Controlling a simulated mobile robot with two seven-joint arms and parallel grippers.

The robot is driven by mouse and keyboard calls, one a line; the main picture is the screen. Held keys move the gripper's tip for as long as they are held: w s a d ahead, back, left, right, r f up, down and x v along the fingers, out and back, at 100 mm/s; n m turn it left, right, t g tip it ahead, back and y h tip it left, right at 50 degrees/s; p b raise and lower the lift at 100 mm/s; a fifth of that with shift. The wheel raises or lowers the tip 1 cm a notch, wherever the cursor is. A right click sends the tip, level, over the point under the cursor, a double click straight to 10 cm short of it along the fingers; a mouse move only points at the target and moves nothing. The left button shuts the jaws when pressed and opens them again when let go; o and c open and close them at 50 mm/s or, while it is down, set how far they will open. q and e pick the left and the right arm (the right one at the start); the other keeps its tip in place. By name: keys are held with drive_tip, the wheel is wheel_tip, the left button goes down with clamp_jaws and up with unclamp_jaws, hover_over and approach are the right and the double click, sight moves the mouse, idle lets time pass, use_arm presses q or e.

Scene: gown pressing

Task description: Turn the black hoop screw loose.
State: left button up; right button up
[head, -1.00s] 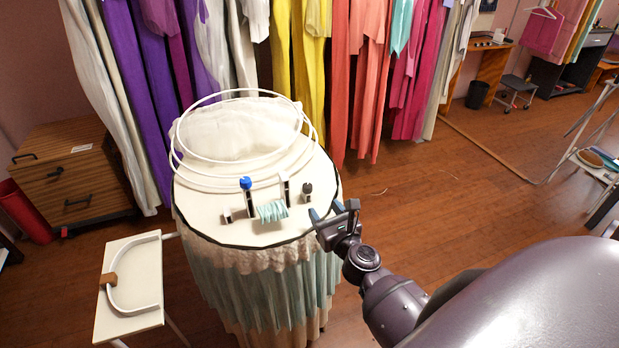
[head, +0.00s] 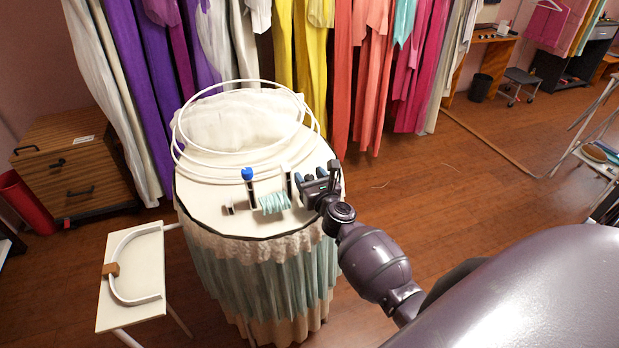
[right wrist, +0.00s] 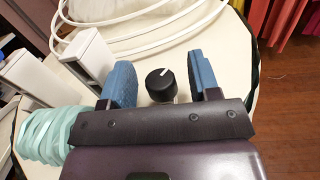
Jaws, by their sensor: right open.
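The black hoop screw (right wrist: 161,84) is a round black knob with a white mark on top, standing on the round table's (head: 215,213) right part. In the right wrist view it sits between the two blue fingertips of my right gripper (right wrist: 163,82), with a gap to each finger. My right gripper (head: 309,180) is open, and in the head view it hides the black screw. A blue-topped screw (head: 247,174) stands on a post to the left. My left gripper is not in view.
White hoops (head: 180,150) and white cloth (head: 235,120) lie at the table's back. A pale teal coil (head: 274,203) and white upright posts (right wrist: 90,54) stand left of my right gripper. A small white side table (head: 140,308) stands left. Gowns hang behind.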

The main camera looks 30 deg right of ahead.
drive_tip(key=shift+w, duration=0.1)
drive_tip(key=shift+c, duration=0.3)
drive_tip(key=c, duration=0.9)
drive_tip(key=shift+o, duration=0.2)
